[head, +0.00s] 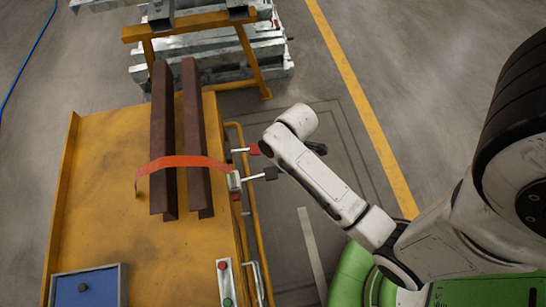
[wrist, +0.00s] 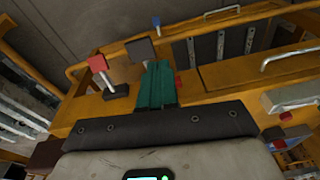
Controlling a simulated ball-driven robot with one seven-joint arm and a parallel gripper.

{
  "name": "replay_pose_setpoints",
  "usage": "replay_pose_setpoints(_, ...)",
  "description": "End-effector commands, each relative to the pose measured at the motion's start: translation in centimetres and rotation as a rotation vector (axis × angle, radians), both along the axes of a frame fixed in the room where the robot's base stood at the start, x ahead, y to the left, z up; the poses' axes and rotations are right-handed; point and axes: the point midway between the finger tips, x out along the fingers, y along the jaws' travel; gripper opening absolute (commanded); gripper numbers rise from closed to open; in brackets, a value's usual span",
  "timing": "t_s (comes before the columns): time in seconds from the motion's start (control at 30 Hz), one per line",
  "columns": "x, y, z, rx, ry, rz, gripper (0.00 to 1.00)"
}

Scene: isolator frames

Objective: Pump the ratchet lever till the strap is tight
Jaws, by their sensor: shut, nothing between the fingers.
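An orange strap (head: 185,162) lies across two brown steel beams (head: 163,130) on a yellow cart (head: 100,215). The ratchet (head: 235,181) sits at the cart's right edge. Its lever sticks out to the right and ends in a black grip (head: 270,173). A second lever with a red end (head: 254,149) is just behind it.
A yellow rail (head: 253,215) runs along the cart's right side. A box with red and green buttons (head: 225,283) is nearer, and a blue tray (head: 88,288) lies front left. A yellow trestle (head: 190,25) and grey metal beams stand behind. Floor on the right is open.

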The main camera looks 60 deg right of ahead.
Motion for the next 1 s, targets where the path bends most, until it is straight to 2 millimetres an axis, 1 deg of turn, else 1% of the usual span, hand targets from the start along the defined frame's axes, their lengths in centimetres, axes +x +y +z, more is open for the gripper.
replay_pose_setpoints(0.03,0.5,-1.0,-0.3,0.012,-0.015,0.059,0.0)
replay_pose_setpoints(0.1,1.0,-2.0,-1.0,0.028,-0.039,0.15,0.0)
replay_pose_setpoints(0.2,1.5,-3.1,-1.8,0.043,-0.071,0.249,0.0)
replay_pose_setpoints(0.3,1.9,-3.9,-2.3,0.052,-0.098,0.311,0.0)
replay_pose_setpoints(0.47,2.0,-4.2,-2.6,0.055,-0.113,0.354,0.0)
replay_pose_setpoints(0.8,2.0,-4.1,-2.7,0.054,-0.112,0.355,0.0)
replay_pose_setpoints(1.0,2.1,-4.0,-3.8,0.054,-0.112,0.355,0.0)
